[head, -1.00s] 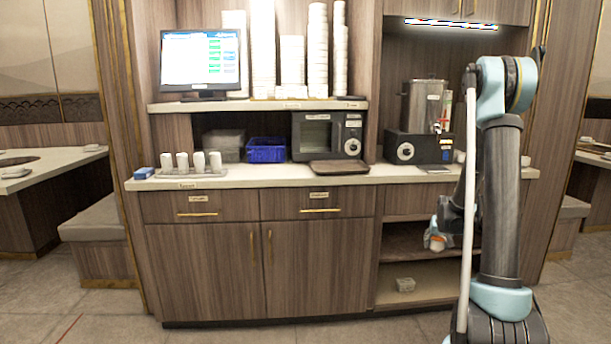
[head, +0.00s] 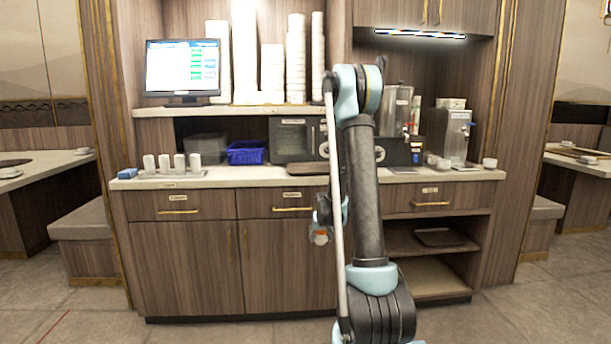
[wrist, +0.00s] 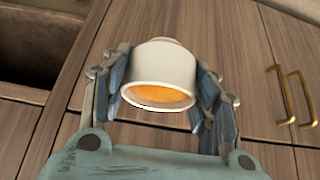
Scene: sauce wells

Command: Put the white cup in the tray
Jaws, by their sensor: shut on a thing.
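The white cup (wrist: 165,68), with orange contents showing at its mouth, is held between the two fingers of my gripper (wrist: 163,92). The cup looks tilted, its mouth facing the wrist camera. In the head view, the cup (head: 320,238) and my gripper (head: 324,218) are small, in front of the cabinet and below the counter. A dark tray (head: 305,169) lies on the counter before the microwave, partly hidden by my arm. Another dark tray (head: 440,238) lies on the open right shelf. I cannot tell which tray is meant.
The counter (head: 240,178) has several white cups (head: 179,162) on a small tray at left, a blue basket (head: 246,153), a microwave (head: 293,139) and a drink dispenser (head: 456,134) with small cups at right. The wrist view shows cabinet doors with brass handles (wrist: 290,95).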

